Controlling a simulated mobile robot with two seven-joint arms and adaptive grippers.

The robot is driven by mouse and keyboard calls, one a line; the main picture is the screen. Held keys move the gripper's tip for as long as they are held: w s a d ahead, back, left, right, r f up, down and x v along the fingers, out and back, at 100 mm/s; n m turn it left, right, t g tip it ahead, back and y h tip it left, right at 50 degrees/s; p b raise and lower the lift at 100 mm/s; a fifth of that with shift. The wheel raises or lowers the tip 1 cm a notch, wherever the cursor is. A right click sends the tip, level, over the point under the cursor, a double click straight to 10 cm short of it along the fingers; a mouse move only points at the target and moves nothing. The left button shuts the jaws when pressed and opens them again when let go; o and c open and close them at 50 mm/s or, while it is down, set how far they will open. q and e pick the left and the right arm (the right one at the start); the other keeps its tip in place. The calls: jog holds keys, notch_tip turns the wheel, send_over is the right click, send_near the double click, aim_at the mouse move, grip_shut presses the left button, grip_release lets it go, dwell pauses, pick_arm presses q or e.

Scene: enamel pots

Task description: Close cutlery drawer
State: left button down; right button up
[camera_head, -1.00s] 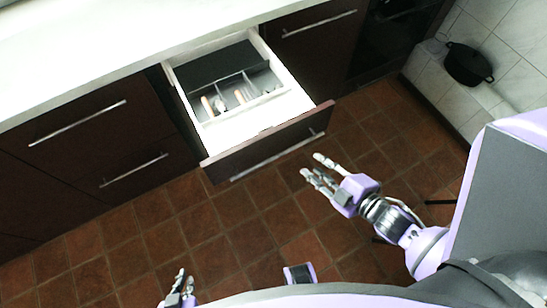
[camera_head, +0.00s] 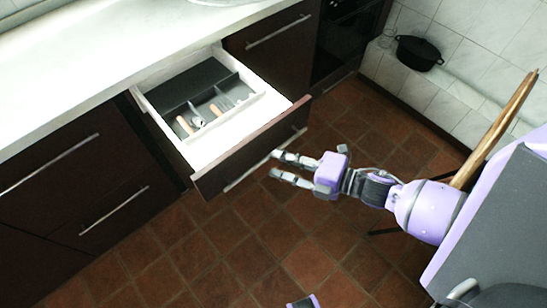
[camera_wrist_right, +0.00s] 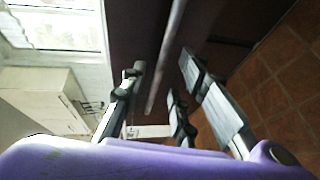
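The cutlery drawer (camera_head: 250,148) is pulled out from the dark cabinet under the white counter. Its dark front carries a metal bar handle (camera_head: 238,181), which also shows in the right wrist view (camera_wrist_right: 165,55). Inside, a divided section holds cutlery with light brown handles (camera_head: 185,125). My right gripper (camera_head: 273,164) is open, with its fingers spread and pointing at the drawer front, close to the handle. In the wrist view the handle appears between its fingers (camera_wrist_right: 162,72); whether they touch it I cannot tell.
Closed cabinet fronts flank the drawer, with a bar handle (camera_head: 113,210) at left and another (camera_head: 278,32) at right. A black pot (camera_head: 420,53) sits on a tiled ledge.

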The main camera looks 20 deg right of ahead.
jog(key=shift+x, duration=1.6)
jog(key=shift+c, duration=0.5)
grip_shut()
